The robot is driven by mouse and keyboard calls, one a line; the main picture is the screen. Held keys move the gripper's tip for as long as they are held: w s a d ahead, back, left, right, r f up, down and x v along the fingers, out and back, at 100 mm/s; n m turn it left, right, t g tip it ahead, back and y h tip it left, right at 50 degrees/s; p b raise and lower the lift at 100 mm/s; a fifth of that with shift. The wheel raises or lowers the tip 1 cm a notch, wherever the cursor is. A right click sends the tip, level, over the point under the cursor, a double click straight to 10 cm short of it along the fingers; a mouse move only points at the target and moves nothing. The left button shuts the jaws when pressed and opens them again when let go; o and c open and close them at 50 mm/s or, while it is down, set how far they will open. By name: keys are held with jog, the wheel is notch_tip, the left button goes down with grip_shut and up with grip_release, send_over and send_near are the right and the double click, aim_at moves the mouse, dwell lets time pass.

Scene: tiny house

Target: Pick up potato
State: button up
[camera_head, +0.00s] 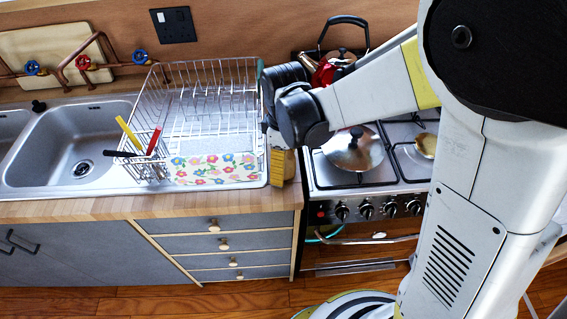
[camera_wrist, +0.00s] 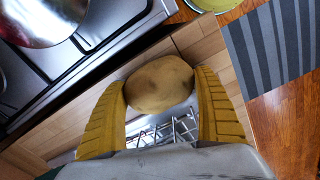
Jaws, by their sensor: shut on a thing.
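The potato (camera_wrist: 161,86) is tan and round, and fills the space between the two yellow fingers of my gripper (camera_wrist: 160,80) in the wrist view. The fingers press on it from both sides. In the head view, my gripper (camera_head: 278,165) points down at the narrow counter strip between the dish rack and the stove. There the potato is mostly hidden by the gripper. I cannot tell whether it is clear of the counter.
The wire dish rack (camera_head: 205,100) stands close on the left, with a flowered cloth (camera_head: 215,170) at its front. The stove, with a lidded pan (camera_head: 353,150) and a red kettle (camera_head: 330,70), is close on the right. The sink (camera_head: 78,145) is at the far left.

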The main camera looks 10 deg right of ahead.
aim_at(287, 158)
jog(key=r, duration=0.1)
jog(key=r+p, duration=0.1)
jog(key=r, duration=0.1)
jog(key=r+p, duration=0.1)
jog(key=shift+s+d+r, duration=0.1)
jog(key=shift+d+r, duration=0.3)
jog(key=s+d+r+p, duration=0.35)
jog(key=d+r, duration=0.25)
jog(key=d, duration=0.4)
jog(key=w+d+r+p, duration=0.2)
jog(key=w+d+r, duration=0.1)
jog(key=w+d, duration=0.6)
jog(key=w+d+r+p, duration=0.2)
jog(key=w+d+r, duration=0.1)
jog(key=w+d, duration=0.6)
jog(key=w+d+f+p, duration=0.2)
jog(key=w+d+p, duration=0.4)
jog(key=w+d, duration=0.9)
jog(key=shift+w+d+p, duration=0.3)
jog(key=shift+d+p, duration=0.05)
jog(key=shift+d, duration=1)
jog(key=shift+f, duration=0.2)
jog(key=shift+f+b, duration=2.5)
jog(key=shift+f, duration=2)
jog(key=shift+f+b, duration=0.55)
jog(key=shift+f, duration=0.45)
